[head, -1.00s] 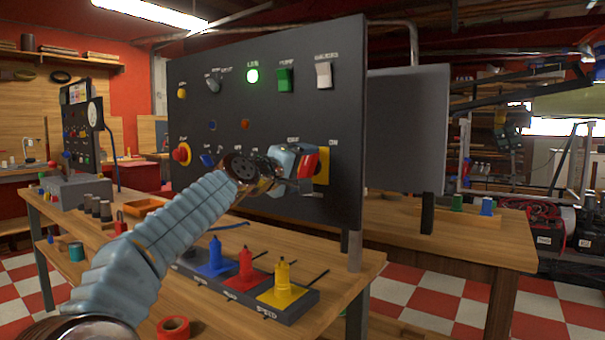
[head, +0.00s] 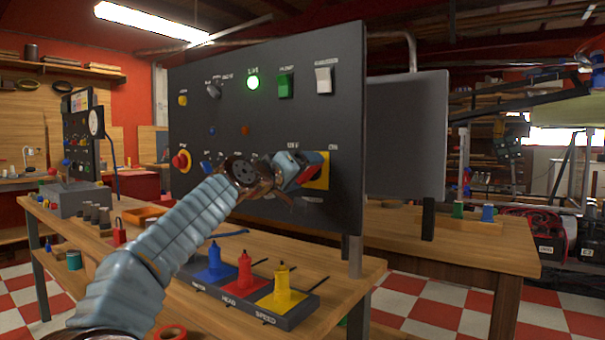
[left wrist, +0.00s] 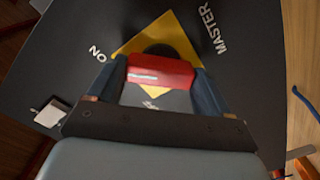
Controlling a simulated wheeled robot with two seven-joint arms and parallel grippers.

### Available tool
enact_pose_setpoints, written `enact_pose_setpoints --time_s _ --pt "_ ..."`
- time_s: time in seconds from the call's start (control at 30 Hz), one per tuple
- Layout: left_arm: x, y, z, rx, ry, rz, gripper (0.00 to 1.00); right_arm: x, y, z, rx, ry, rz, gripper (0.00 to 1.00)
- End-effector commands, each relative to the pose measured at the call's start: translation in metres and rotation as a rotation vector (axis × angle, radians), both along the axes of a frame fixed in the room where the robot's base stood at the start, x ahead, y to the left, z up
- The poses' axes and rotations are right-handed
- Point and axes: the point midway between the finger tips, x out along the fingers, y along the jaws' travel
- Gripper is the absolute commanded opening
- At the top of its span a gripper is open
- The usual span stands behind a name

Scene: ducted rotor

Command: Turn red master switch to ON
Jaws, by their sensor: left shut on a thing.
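The red master switch handle (left wrist: 160,72) sits on a yellow plate (left wrist: 180,38) on the dark control panel (head: 230,120). In the wrist view, white lettering reads MASTER to the right of the plate and ON to the left. My left gripper (head: 308,178) is shut on the red handle, one finger on each side of it. In the head view, the gripper hides most of the handle, and the yellow plate (head: 322,172) shows just to its right. My right gripper is in neither view.
The panel also carries a lit green lamp (head: 252,83), a green rocker (head: 286,85), a white rocker (head: 324,80) and a red knob (head: 181,161).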

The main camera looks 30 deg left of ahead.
Motion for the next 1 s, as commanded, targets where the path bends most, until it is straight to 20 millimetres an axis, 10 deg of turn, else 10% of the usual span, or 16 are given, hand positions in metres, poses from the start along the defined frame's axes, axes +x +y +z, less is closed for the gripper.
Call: enact_pose_setpoints --time_s 0.23,0.27,0.37,0.73,1.0 --pt "0.001 -0.001 -0.003 0.006 0.007 -0.002 0.48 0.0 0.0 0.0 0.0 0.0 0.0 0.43" --pt "0.001 -0.001 -0.003 0.005 0.007 -0.002 0.83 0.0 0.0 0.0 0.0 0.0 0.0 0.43" --pt "0.001 0.0 -0.003 0.003 0.005 -0.001 0.99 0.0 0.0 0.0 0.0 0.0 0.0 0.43" --pt "-0.01 0.001 -0.003 0.002 0.002 0.001 1.0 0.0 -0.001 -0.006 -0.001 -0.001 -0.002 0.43" --pt "-0.072 0.006 -0.004 0.003 0.0 0.002 1.0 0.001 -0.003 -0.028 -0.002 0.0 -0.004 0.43"
